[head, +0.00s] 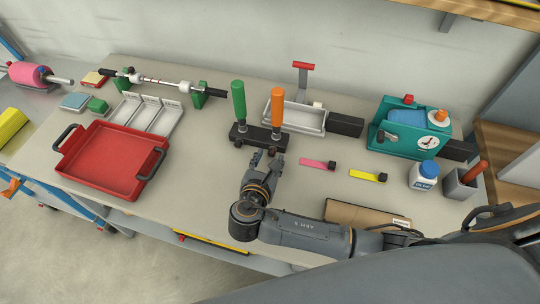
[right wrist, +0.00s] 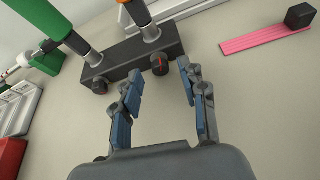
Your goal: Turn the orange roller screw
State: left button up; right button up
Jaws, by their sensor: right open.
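The orange roller (head: 277,107) stands upright beside the green roller (head: 239,104) on a black base block (head: 258,136). In the right wrist view, a black screw knob with a red mark (right wrist: 159,63) sits on the front face of the base, below the orange roller (right wrist: 139,14). A second dark knob (right wrist: 99,86) is below the green roller (right wrist: 75,40). My right gripper (right wrist: 155,82) is open and empty, its fingers pointing at the base with the marked knob just beyond and between the tips. In the head view my right gripper (head: 264,160) is just in front of the base. My left gripper does not show.
A red tray (head: 105,165) lies at the left. A pink strip (head: 314,163) and a yellow strip (head: 365,176) lie right of my gripper. A teal machine (head: 400,138), a glue bottle (head: 423,177) and a cardboard piece (head: 355,213) are further right.

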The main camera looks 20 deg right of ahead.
jog(key=shift+x, duration=0.8)
grip_shut()
jog(key=shift+r+p, duration=0.15)
jog(key=shift+p, duration=0.2)
jog(key=n+p, duration=0.1)
jog(key=p, duration=0.2)
jog(key=h+p, duration=0.1)
jog(key=p, duration=0.2)
jog(key=shift+a+r+n+g, duration=0.15)
jog(key=shift+r+n+g, duration=0.05)
jog(key=shift+n+g, duration=0.2)
jog(key=shift+w+f+h+p, duration=0.1)
jog(key=shift+f+h+p, duration=0.2)
jog(key=shift+p, duration=0.35)
